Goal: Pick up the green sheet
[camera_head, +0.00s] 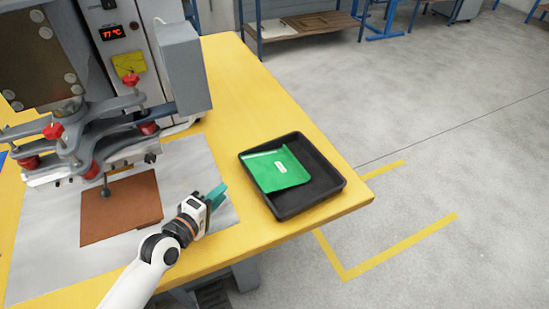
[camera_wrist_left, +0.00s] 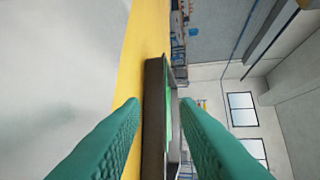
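The green sheet (camera_head: 272,175) lies in the black tray (camera_head: 312,196) on the yellow table, with a small white label on it. In the left wrist view the tray (camera_wrist_left: 153,120) shows edge-on, with a thin strip of the green sheet (camera_wrist_left: 168,112) between my fingers' outlines. My left gripper (camera_head: 218,193) is left of the tray, apart from it, pointing towards it. In the left wrist view its teal fingers (camera_wrist_left: 160,110) are spread with nothing between them. My right gripper is in neither view.
A press machine (camera_head: 100,120) with red knobs stands on the left of the table, above a brown plate (camera_head: 120,208) on a grey sheet (camera_head: 45,250). The yellow table (camera_head: 240,75) is bare around the tray. The table edge runs close beside the tray's right side.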

